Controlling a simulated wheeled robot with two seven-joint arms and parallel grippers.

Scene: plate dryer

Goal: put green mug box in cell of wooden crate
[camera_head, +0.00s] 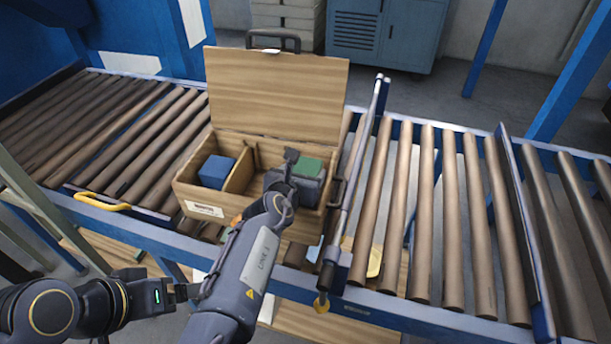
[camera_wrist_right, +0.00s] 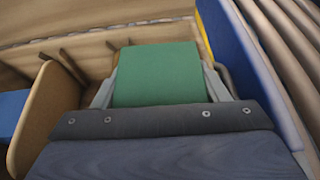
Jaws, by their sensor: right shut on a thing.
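The green mug box (camera_head: 308,166) is in the right cell of the wooden crate (camera_head: 196,196), near the back wall. My right gripper (camera_head: 298,176) reaches down into that cell and is shut on the box. In the right wrist view the green box (camera_wrist_right: 157,75) sits between the two fingers (camera_wrist_right: 160,92). Its underside is hidden, so I cannot tell if it touches the crate floor. A divider (camera_wrist_right: 45,115) stands to the left of the box. My left gripper (camera_head: 185,292) is low at the left, outside the crate; its fingers are too unclear to read.
A blue box (camera_head: 216,171) sits in the crate's left cell. The crate's lid (camera_head: 275,95) stands open at the back. The crate rests on a roller conveyor (camera_head: 430,220) with a metal rail (camera_head: 352,190) close on its right.

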